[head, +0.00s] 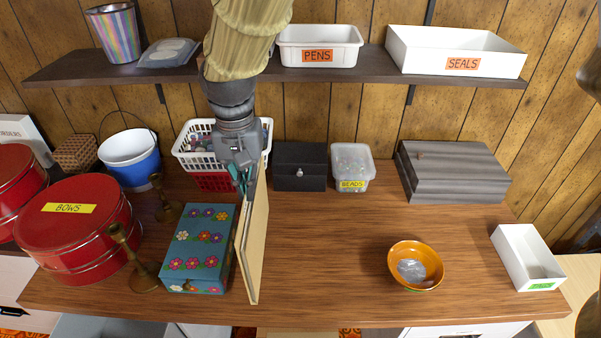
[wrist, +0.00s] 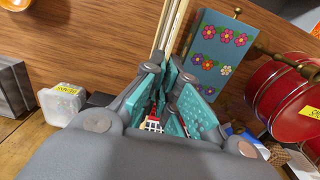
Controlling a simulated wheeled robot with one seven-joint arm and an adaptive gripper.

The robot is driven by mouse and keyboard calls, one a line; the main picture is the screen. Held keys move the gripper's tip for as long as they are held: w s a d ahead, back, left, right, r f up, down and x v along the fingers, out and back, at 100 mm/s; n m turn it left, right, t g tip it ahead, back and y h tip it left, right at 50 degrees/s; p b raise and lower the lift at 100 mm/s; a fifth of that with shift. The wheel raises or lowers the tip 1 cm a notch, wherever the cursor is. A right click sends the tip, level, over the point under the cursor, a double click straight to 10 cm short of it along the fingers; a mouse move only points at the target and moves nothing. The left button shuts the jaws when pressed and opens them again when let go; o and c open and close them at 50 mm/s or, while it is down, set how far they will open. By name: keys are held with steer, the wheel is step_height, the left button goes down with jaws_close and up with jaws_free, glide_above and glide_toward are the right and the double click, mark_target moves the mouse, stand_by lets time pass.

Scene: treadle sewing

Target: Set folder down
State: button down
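The folder (head: 257,240) is a thin, cream-tan panel, seen nearly edge-on and standing upright just right of the blue flowered box. My gripper (head: 244,178) is above its far end, with teal finger pads shut on it. In the wrist view the folder (wrist: 170,28) runs out from between the fingertips (wrist: 168,75) as pale narrow strips. I cannot tell whether its lower edge touches the wooden table (head: 335,265). The gripper hides the folder's held end.
The blue flowered box (head: 200,245) and brass candlesticks (head: 130,255) crowd the left. A white basket (head: 196,160), black box (head: 300,181) and beads tub (head: 352,165) stand behind. An orange bowl (head: 430,258) is right. The table between folder and bowl is clear.

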steer(key=w+d+f+p, duration=0.1)
steer(key=w+d+f, duration=0.1)
steer(key=d, duration=0.4)
steer(key=w+d+f+p, duration=0.1)
steer(key=w+d+f, duration=0.1)
steer(key=d, duration=0.3)
steer(key=shift+w+d+f+p, duration=0.25)
steer(key=shift+d+f+p, duration=0.1)
steer(key=shift+d, duration=0.05)
steer(key=shift+f, duration=0.1)
steer(key=c, duration=2.1)
jaws_free()
steer(key=o, duration=0.5)
steer(key=shift+c, duration=0.2)
step_height(320, 180, up, 12)
steer(key=b, duration=0.1)
steer(key=shift+b, duration=0.35)
